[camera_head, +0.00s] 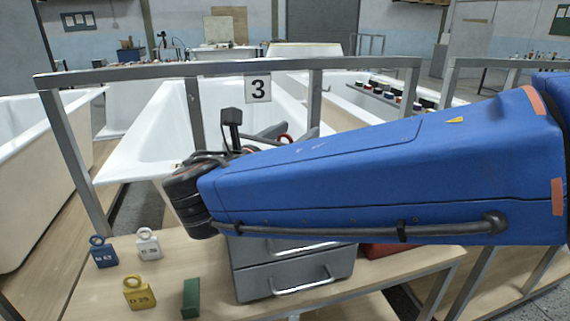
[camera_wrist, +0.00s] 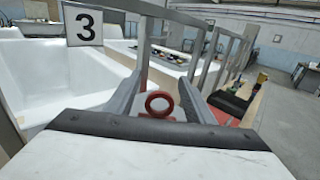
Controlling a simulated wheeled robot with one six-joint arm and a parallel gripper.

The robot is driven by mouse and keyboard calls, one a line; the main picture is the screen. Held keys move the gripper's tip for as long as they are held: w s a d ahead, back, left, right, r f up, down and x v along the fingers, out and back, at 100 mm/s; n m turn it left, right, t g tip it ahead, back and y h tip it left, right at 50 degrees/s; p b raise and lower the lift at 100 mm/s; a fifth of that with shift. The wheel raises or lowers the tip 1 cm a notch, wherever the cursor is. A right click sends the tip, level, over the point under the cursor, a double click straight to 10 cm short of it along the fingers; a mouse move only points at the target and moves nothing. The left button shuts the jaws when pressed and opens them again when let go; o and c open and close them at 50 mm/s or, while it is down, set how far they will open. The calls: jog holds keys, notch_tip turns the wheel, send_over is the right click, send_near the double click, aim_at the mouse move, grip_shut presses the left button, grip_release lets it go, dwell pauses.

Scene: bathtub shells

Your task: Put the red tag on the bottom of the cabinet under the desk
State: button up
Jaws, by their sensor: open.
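The red tag shows its ring (camera_wrist: 159,103) in the wrist view, between the two fingers of my gripper (camera_wrist: 162,84). The fingers stand apart on either side of the ring. The tag's lower body is hidden by the gripper's palm edge. In the head view the red ring (camera_head: 285,139) shows just above my blue arm, by the grey fingers of my gripper (camera_head: 294,131). I cannot tell what the tag rests on. A grey cabinet (camera_head: 252,280) with handled drawers stands at the wooden desk (camera_head: 80,285); my arm hides its top.
A blue tag (camera_head: 103,255), a white tag (camera_head: 148,247), a yellow tag (camera_head: 138,296) and a green block (camera_head: 191,298) stand left of the cabinet. A red item (camera_head: 395,250) lies to its right. A metal rail with a "3" sign (camera_head: 258,89) and bathtub shells (camera_head: 150,125) are behind.

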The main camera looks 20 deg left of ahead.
grip_shut()
notch_tip(320, 180, up, 10)
dwell(0.6)
